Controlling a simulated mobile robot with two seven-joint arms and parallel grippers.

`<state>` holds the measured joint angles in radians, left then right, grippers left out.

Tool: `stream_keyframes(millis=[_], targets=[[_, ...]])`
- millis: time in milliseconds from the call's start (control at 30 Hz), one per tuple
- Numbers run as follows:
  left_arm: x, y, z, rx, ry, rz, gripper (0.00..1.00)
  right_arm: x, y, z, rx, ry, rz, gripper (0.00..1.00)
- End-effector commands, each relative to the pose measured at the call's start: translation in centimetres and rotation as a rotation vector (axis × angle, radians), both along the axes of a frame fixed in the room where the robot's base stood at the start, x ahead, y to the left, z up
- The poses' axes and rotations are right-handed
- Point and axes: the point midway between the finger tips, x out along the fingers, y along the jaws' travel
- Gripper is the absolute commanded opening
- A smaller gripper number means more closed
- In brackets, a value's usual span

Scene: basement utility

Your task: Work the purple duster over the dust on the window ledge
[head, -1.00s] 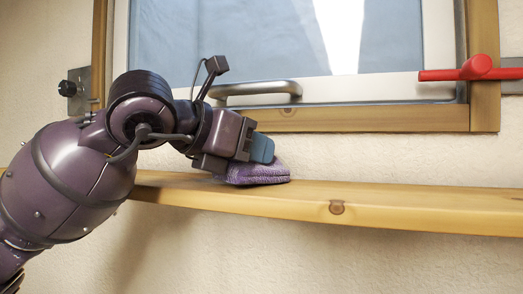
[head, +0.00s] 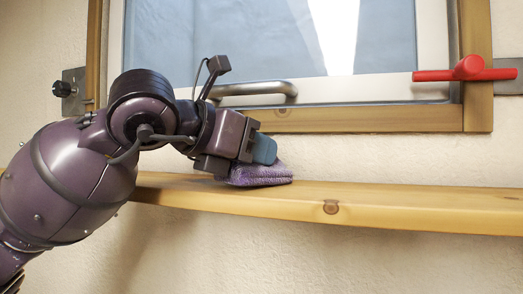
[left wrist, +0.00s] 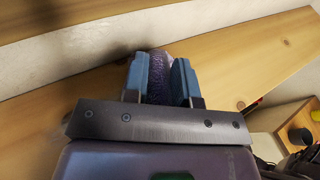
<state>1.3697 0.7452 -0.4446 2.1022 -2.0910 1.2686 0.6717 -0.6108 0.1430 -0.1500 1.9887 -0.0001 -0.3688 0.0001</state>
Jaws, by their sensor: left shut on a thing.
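The purple duster (head: 260,175) is a soft folded cloth pad lying on the wooden window ledge (head: 410,201). My left gripper (head: 266,152), with blue fingers, is shut on the duster and presses it against the ledge top near the left part of the ledge. In the left wrist view the duster (left wrist: 159,80) shows between the two blue fingers, with bare wood (left wrist: 235,65) around it. I cannot make out dust on the ledge in either view. My right gripper is not in view.
Above the ledge is a wood-framed window with a metal handle (head: 255,90). A red lever (head: 465,70) sticks out at its right side, and a black knob on a plate (head: 66,88) is at the left. The ledge right of the duster is clear.

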Motion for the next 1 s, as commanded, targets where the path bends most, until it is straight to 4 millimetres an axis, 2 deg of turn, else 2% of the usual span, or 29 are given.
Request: stream_keyframes(millis=[233,633,1000], targets=[[0.4,1.1,-0.2,0.004,0.003,0.002,0.00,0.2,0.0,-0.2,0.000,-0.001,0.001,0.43],[0.0,-0.1,-0.1,0.004,0.005,0.000,0.00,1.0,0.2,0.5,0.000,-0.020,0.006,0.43],[0.2,0.4,-0.1,0.003,0.004,0.003,0.00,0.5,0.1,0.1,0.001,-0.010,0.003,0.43]])
